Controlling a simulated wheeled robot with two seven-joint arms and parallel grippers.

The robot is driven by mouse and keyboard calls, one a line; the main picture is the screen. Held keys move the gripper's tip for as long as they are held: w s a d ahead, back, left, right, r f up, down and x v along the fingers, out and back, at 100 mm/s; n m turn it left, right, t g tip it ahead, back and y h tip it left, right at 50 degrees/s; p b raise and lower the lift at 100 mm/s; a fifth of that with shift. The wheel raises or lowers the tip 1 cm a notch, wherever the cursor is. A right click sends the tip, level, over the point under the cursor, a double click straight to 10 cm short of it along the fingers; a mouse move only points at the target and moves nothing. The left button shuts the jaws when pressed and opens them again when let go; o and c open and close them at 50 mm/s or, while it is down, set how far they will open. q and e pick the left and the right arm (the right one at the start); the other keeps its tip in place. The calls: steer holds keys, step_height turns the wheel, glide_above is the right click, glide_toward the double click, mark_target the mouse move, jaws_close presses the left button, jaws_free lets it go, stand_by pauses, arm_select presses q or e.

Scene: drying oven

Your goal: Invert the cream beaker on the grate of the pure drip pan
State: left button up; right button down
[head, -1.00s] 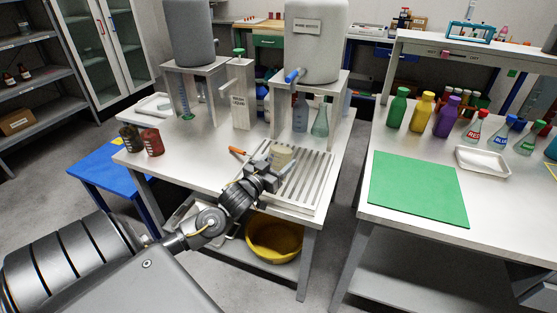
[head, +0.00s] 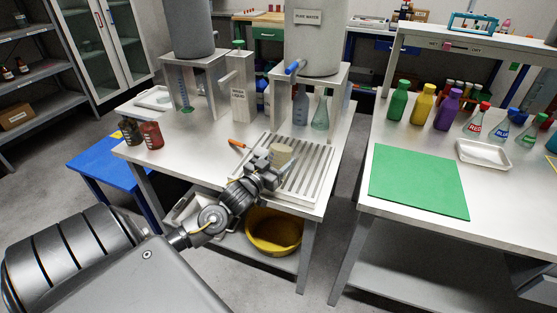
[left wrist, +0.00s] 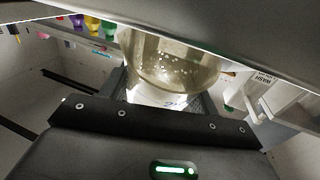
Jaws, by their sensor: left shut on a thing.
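The cream beaker (head: 281,153) is at the left part of the slatted grate (head: 318,172) of the pure drip pan, under the pure water tank. My left gripper (head: 268,166) is shut on the beaker. In the left wrist view the see-through beaker (left wrist: 168,62) fills the space between the fingers, with pale speckles on its wall. The head view is too small to tell whether it is upright or inverted, or whether it touches the grate. My right gripper is not in view.
The pure water tank (head: 313,40) stands on a stand behind the grate, with a blue tap (head: 293,67) above. A bottle (head: 300,108) and a flask (head: 320,114) stand below it. An orange-handled tool (head: 238,144) lies left of the grate. A wash bin post (head: 239,105) stands behind.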

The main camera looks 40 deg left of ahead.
arm_select(q)
steer(key=shift+f, duration=0.35)
steer(key=o, duration=1.2)
steer(key=shift+s, duration=0.15)
steer(key=s, duration=1)
steer(key=shift+s+d+f, duration=0.2)
steer(key=shift+s+d, duration=0.05)
steer(key=shift+d, duration=0.15)
